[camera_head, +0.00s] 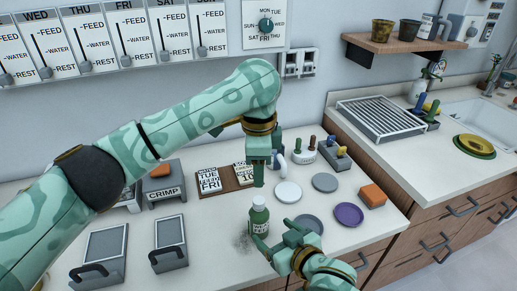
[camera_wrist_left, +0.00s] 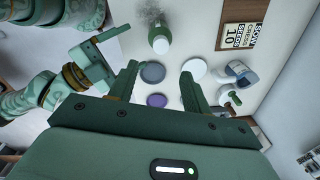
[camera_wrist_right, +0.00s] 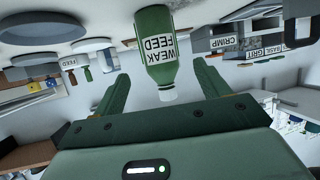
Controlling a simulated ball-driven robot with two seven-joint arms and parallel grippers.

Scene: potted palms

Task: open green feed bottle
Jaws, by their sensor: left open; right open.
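The green feed bottle (camera_head: 259,222) stands upright on the counter with its white cap (camera_head: 258,200) on. The bottle also shows in the left wrist view (camera_wrist_left: 160,32). In the right wrist view it (camera_wrist_right: 157,45) appears upside down, labelled WEAK FEED. My left gripper (camera_head: 258,178) is open and empty, pointing down above the cap. My right gripper (camera_head: 277,240) is open beside the lower part of the bottle, at its front right. In the right wrist view the bottle lies between the two open fingers; I cannot tell whether a finger touches it.
A white disc (camera_head: 288,192), grey discs (camera_head: 325,182) and a purple disc (camera_head: 348,214) lie right of the bottle. The CRIMP device (camera_head: 163,190) and grey panels (camera_head: 169,233) stand left. A card board (camera_head: 229,180) lies behind. An orange-topped block (camera_head: 372,196) is near the counter's right edge.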

